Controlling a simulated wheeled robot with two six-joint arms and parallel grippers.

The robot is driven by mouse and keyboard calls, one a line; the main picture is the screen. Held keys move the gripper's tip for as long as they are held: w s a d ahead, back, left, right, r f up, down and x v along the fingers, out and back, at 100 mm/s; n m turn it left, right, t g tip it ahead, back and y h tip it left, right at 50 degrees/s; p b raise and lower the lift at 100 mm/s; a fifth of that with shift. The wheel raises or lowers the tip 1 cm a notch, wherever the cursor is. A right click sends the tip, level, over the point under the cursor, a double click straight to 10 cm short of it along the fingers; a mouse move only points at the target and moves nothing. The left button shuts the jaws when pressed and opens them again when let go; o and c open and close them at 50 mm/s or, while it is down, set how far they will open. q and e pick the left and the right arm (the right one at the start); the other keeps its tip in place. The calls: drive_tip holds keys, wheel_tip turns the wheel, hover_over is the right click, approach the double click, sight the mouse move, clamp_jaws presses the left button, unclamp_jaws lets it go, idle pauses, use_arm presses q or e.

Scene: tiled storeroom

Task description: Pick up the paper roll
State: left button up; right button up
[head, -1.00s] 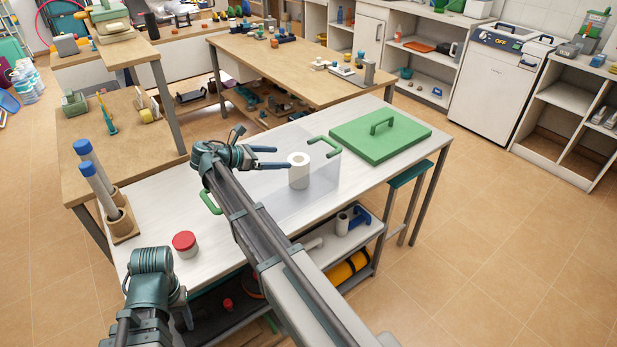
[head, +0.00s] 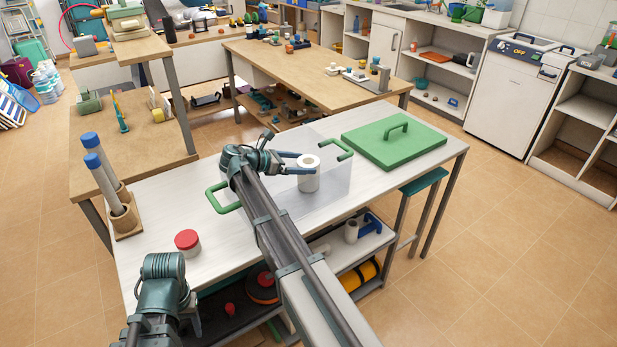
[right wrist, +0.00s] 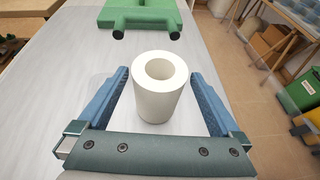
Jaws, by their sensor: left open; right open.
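The white paper roll (head: 308,178) stands upright on the white table, within the outline of a clear box with green handles. In the right wrist view, the paper roll (right wrist: 160,98) stands between the two blue fingers of my right gripper (right wrist: 160,73). The right gripper also shows in the head view (head: 307,162). It is open, with one finger on each side of the roll and a small gap visible on both sides.
The clear box has a green handle (head: 222,198) at its left end. A green lid (head: 395,148) lies on the table to the right. A red-capped jar (head: 188,243) and a wooden stand with blue-topped tubes (head: 122,214) are on the left.

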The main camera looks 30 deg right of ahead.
drive_tip(key=x, duration=0.3)
drive_tip(key=shift+f+b, duration=0.2)
drive_tip(key=shift+b, duration=0.2)
drive_tip(key=shift+r, duration=0.1)
drive_tip(key=c, duration=1.3)
use_arm(q)
drive_tip(key=shift+f, duration=0.75)
wheel_tip(320, 180, up, 10)
drive_tip(key=p, duration=1)
drive_tip(key=shift+r, duration=0.2)
use_arm(e)
wheel_tip(320, 180, up, 10)
drive_tip(key=shift+r, duration=0.2)
